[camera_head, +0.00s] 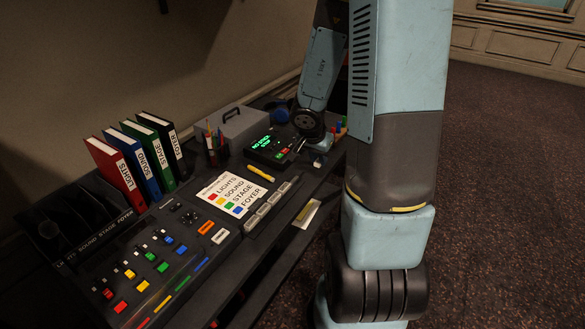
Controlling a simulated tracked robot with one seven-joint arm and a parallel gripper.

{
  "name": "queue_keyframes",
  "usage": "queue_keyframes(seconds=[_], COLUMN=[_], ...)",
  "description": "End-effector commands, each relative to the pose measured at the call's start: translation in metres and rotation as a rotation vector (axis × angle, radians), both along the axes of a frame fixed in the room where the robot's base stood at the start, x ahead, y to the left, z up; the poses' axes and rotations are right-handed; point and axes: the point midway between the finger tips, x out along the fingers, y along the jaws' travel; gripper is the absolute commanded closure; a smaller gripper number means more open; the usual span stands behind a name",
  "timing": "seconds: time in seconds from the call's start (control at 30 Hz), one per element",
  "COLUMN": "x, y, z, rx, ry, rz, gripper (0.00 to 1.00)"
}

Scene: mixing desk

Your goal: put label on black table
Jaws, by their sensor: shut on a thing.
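My gripper (303,146) is at the far end of the desk, below my dark wrist joint, beside a black device with a green display (270,146). It is small and dark in this view. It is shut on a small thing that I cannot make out. The black table (225,270) is the long dark mixing desk on the left. Small whitish label-like pieces (268,205) lie in a row along its front part. A white and an orange tag (206,227) lie near the faders.
Red, blue, green and black binders (115,172) stand at the back left. A colour-coded card (235,194) and a yellow marker (261,173) lie mid-desk. A pen cup (211,150) and a grey box (245,125) stand behind. Carpeted floor is open at right.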

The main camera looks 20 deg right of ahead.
Motion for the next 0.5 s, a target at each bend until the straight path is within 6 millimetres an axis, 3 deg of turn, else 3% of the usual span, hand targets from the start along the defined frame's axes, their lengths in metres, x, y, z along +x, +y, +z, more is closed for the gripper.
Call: queue_keyframes(seconds=[0.23,0.5], x=[0.043,0.071], y=[0.006,0.01], z=[-0.021,-0.055], rx=[0.001,0.001], ry=[0.002,0.003], rz=[0.0,-0.001], gripper=[1.0,1.0])
